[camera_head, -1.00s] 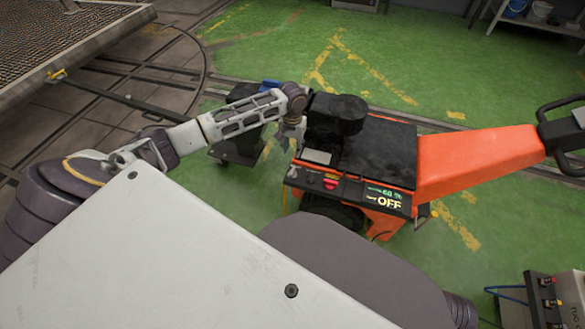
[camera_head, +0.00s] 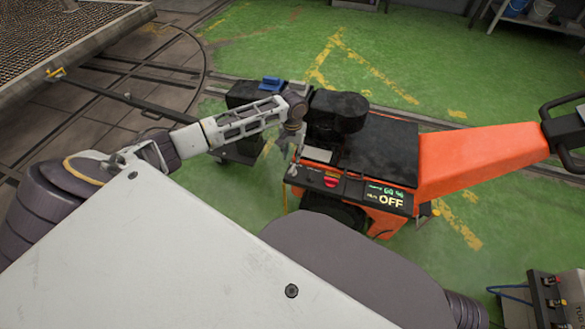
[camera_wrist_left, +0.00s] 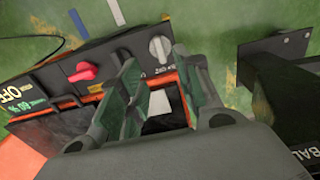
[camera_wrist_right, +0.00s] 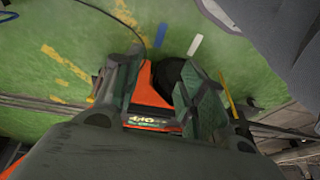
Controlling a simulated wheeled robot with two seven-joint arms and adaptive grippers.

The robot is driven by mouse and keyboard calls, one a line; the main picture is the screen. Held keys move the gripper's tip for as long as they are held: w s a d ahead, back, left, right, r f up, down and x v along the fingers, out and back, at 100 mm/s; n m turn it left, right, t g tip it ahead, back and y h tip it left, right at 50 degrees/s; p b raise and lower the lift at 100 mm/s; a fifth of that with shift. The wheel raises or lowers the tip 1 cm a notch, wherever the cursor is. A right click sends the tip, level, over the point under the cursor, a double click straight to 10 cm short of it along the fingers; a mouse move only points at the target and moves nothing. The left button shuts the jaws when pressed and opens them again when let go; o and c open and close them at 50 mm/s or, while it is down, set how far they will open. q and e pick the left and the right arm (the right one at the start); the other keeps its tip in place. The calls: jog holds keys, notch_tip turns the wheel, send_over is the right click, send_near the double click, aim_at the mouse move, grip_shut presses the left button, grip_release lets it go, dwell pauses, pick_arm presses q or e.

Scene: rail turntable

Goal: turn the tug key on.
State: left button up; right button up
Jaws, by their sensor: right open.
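The orange tug (camera_head: 478,160) stands in front of me, with a black control panel on its near edge. Its display (camera_head: 385,197) reads OFF. In the left wrist view the panel carries a red knob (camera_wrist_left: 83,72) and a pale grey knob (camera_wrist_left: 159,47). A dark control between them is partly covered by a finger. I cannot tell for certain which is the key. My left gripper (camera_wrist_left: 154,62) is open over the panel, the pale knob showing between its fingertips. It also shows at the panel's left end in the head view (camera_head: 288,147). My right gripper (camera_wrist_right: 160,72) is open and empty.
A dark unit with a blue part (camera_head: 270,84) stands left of the tug. A grey box with red and black terminals (camera_head: 548,300) and a blue cable is at lower right. A meshed platform (camera_head: 70,45) is at upper left.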

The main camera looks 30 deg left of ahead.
aim_at(292, 169)
pick_arm(q)
notch_tip(292, 169, down, 3)
jog(key=shift+f+b, duration=0.2)
jog(key=shift+b, duration=0.35)
notch_tip(292, 169, down, 4)
jog(key=shift+r+b, duration=0.2)
jog(key=shift+b, duration=0.55)
jog(key=shift+f+b, duration=0.5)
jog(key=shift+f, duration=0.8)
pick_arm(e)
jog(key=shift+t+y, duration=0.7)
jog(key=shift+w+a+f, duration=0.15)
jog(key=shift+a+f, duration=0.25)
jog(key=shift+f, duration=0.5)
jog(key=shift+w+a+f, duration=0.2)
jog(key=shift+a+f, duration=0.2)
jog(key=shift+f, duration=0.5)
jog(key=shift+w+a+f, duration=0.15)
jog(key=shift+a+f, duration=0.25)
jog(key=shift+f, duration=0.5)
pick_arm(q)
jog(key=shift+c, duration=0.3)
grip_shut()
